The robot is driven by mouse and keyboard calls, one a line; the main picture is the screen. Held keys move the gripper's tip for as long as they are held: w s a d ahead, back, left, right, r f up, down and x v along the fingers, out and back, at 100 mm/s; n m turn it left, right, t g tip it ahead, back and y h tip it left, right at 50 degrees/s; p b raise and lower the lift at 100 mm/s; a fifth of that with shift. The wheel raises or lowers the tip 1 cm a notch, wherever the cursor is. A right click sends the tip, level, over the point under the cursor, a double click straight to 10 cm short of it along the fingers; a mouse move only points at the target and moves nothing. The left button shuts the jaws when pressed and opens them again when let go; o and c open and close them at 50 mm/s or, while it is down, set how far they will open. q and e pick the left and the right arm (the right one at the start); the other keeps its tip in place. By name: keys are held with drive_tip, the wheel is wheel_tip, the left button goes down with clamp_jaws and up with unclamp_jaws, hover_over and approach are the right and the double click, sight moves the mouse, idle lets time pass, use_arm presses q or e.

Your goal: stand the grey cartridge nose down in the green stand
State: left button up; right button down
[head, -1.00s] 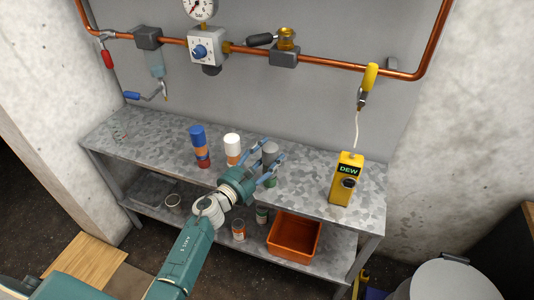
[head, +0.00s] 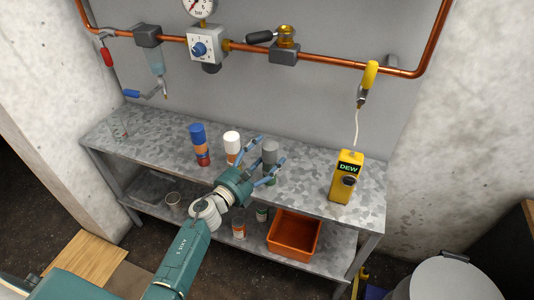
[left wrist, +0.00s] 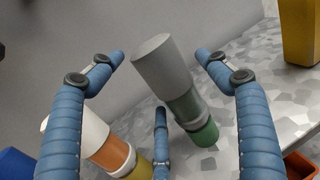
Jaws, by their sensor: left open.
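The grey cartridge (head: 270,151) stands upright on the bench in the head view, its lower end at the green stand (head: 270,180). In the left wrist view the grey cartridge (left wrist: 168,70) shows its plain flat end up, above the green stand (left wrist: 203,135). It seems to sit in the stand; its lower end and nose are hidden. My left gripper (head: 273,149) is open, with its blue fingers spread on either side of the cartridge and a gap showing beside it. My right gripper is not in view.
A blue cartridge (head: 197,135) and a white cartridge (head: 232,140) stand to the left on the metal bench. A yellow DEW meter (head: 346,178) stands on the right. An orange bin (head: 294,236) is on the lower shelf. Copper piping runs along the wall above.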

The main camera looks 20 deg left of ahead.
use_arm(q)
drive_tip(key=v, duration=1)
drive_tip(key=shift+s, duration=0.35)
drive_tip(key=shift+a, duration=0.15)
